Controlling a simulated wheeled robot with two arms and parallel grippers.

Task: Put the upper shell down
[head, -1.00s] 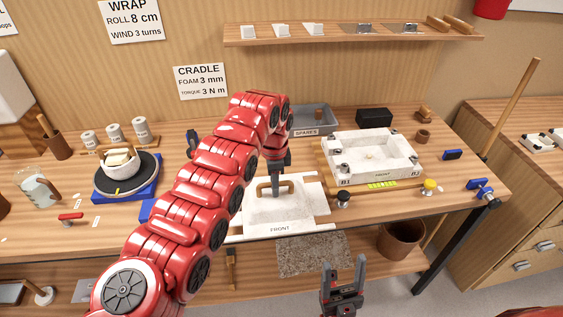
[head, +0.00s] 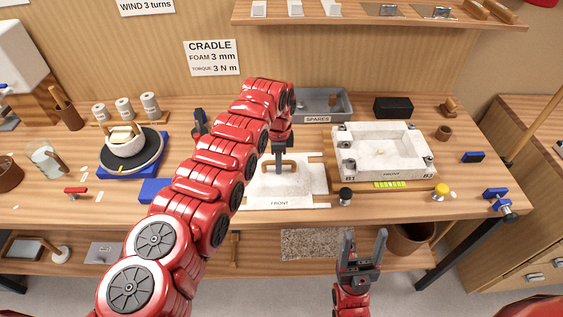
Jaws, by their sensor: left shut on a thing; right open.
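The upper shell (head: 305,184) is a flat white slab marked FRONT with a brown handle on top. It appears level at the bench's front middle, over pale strips that show at its edges; whether it touches them is unclear. My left gripper (head: 279,168) is shut on the handle from above, and my arm hides the slab's left side. My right gripper (head: 362,250) is open and empty, in front of the bench edge.
A grey SPARES tray (head: 322,105) and a black box (head: 393,107) stand behind. Black (head: 345,196) and yellow (head: 441,191) knobs sit before the white box. A turntable with a bowl (head: 128,146) is at left.

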